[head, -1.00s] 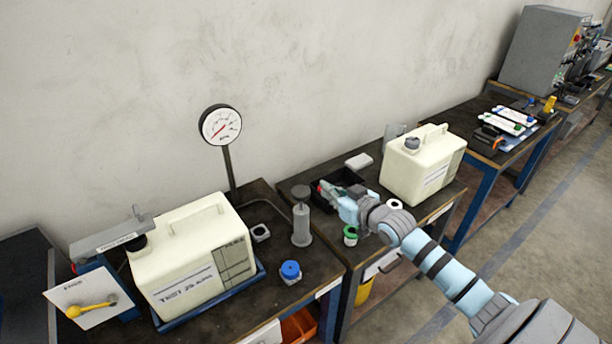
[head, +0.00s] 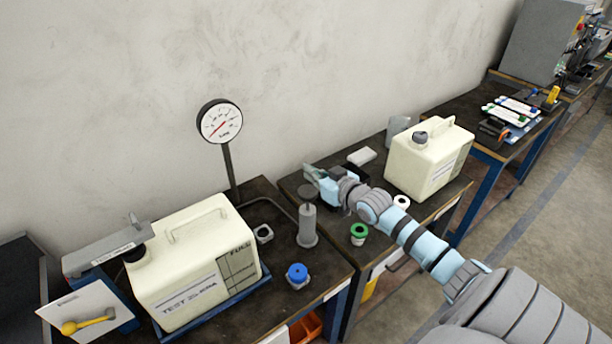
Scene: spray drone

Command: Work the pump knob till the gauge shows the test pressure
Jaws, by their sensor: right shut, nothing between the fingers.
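The pressure gauge (head: 220,121) has a round white dial with a red needle pointing to the lower left, on a dark post at the back. The pump (head: 307,225) is a grey upright cylinder on the near table, with a dark round knob (head: 307,192) on top. My right gripper (head: 314,174) is shut and empty, just behind and to the right of the knob in the picture; I cannot tell whether it touches it. A white tank (head: 190,265) marked TEST and FULL stands left of the pump. My left gripper is out of view.
A green-ringed fitting (head: 359,233) stands under my right arm. A second white tank (head: 430,160) is to the right. A yellow lever (head: 88,321) sits at the lower left.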

